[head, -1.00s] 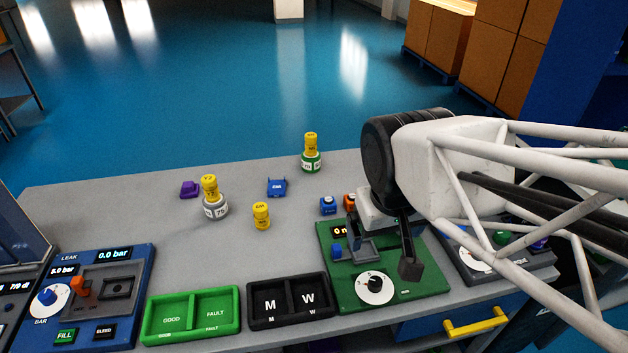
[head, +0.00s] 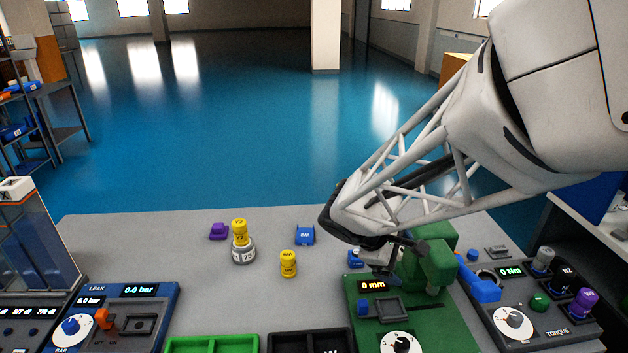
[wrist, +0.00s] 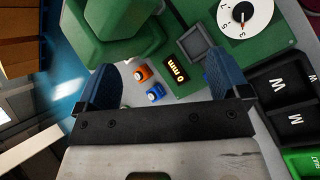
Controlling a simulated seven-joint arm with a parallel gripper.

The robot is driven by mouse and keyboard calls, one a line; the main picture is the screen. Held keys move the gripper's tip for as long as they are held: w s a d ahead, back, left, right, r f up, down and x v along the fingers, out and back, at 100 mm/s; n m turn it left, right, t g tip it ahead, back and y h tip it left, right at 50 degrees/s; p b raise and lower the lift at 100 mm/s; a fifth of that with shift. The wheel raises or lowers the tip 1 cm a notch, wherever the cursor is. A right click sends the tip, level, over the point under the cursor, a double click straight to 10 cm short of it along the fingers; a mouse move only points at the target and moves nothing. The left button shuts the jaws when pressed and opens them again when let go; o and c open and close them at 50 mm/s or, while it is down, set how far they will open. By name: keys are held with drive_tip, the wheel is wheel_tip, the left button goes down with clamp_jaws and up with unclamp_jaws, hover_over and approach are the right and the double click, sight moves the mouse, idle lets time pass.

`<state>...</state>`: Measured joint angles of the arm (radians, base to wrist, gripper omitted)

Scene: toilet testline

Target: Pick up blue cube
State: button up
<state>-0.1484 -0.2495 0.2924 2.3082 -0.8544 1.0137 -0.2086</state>
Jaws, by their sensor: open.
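The small blue cube (head: 355,258) with a pale mark on top stands on the grey table, just behind the green gauge station. My gripper (head: 392,262) is close to its right in the head view, seen partly edge-on. In the wrist view the blue cube (wrist: 155,93) lies between the lines of my two spread blue-padded fingers, near the gripper's palm edge. My gripper (wrist: 165,65) is open and holds nothing. I cannot tell the height of the fingers over the cube.
An orange cube (wrist: 143,73) is right beside the blue one. The green station (head: 372,305) with its tall green block (head: 437,262) is close to the gripper. A blue labelled part (head: 305,235), yellow pieces (head: 288,263) and a purple part (head: 219,231) stand left.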

drive_tip(key=w+a+f+n+t+h, duration=0.3)
drive_tip(key=w+f+n, duration=0.45)
drive_tip(key=w, duration=0.25)
drive_tip(key=n+t, duration=0.4)
drive_tip(key=n, duration=0.3)
approach(355, 253)
drive_tip(key=x, duration=0.2)
drive_tip(key=shift+w+d+f, duration=0.2)
drive_tip(key=shift+w+f, duration=0.05)
drive_tip(key=shift+f, duration=0.05)
drive_tip(key=shift+x, duration=1.3)
drive_tip(key=shift+x, duration=2.55)
drive_tip(key=shift+d+r, duration=0.1)
drive_tip(key=shift+r, duration=0.05)
drive_tip(key=c, duration=1)
